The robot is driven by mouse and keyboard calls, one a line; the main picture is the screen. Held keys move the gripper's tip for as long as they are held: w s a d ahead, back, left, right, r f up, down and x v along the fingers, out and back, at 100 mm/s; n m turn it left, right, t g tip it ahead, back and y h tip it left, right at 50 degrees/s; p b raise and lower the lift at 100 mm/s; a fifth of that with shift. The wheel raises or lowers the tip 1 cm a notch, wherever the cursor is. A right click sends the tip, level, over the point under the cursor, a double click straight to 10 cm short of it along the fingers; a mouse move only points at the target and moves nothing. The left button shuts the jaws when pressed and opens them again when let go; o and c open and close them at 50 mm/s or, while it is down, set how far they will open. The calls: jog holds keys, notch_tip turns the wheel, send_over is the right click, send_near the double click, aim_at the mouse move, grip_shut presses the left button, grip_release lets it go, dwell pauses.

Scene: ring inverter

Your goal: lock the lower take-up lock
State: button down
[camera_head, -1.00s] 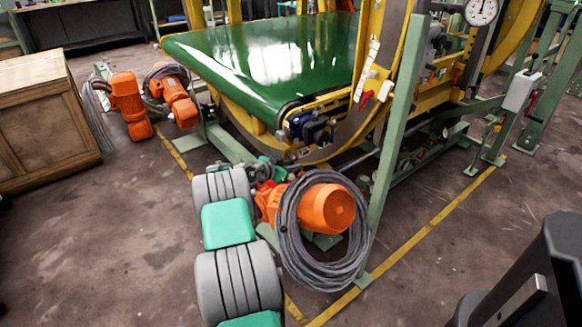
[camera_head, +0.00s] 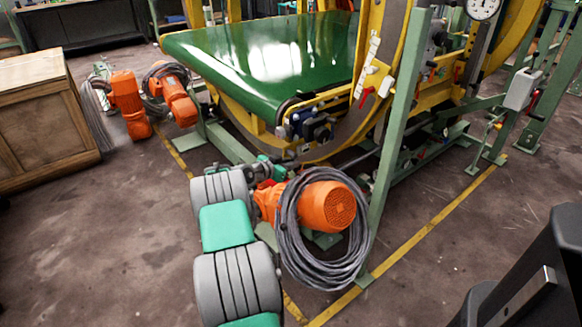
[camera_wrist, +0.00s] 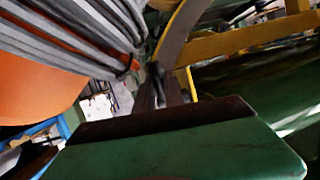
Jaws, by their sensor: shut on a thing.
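My gripper (camera_head: 284,166) is low at the near corner of the machine, beyond the orange motor, at the end of my grey and green arm. It is small and partly hidden there. In the wrist view its narrow dark jaws (camera_wrist: 157,88) stand beyond a green block with a dark edge. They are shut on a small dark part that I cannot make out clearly. The lower take-up lock cannot be picked out clearly in either view, and its position cannot be read.
An orange motor (camera_head: 327,207) with a thick coil of grey cable (camera_head: 293,252) stands close beside my arm. A green post (camera_head: 397,140) rises to its right. The green belt (camera_head: 270,62) and curved yellow frame (camera_head: 372,45) lie beyond. Open floor (camera_head: 440,265) is at the right.

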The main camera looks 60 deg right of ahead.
jog(key=h+b, duration=0.1)
jog(key=b, duration=0.1)
jog(key=f+b, duration=0.1)
jog(key=b, duration=0.2)
jog(key=shift+s+d+f+g+h, duration=0.1)
jog(key=shift+d+f+g+h, duration=0.1)
jog(key=shift+g+h, duration=0.2)
jog(key=h+b, duration=0.1)
jog(key=b, duration=0.2)
jog(key=r+n+h+b, duration=0.1)
jog(key=b, duration=0.3)
jog(key=shift+s+d+g+h, duration=0.2)
jog(key=shift+d+g+h, duration=0.15)
jog(key=shift+g+h, duration=0.05)
jog(key=c, duration=1.7)
grip_release()
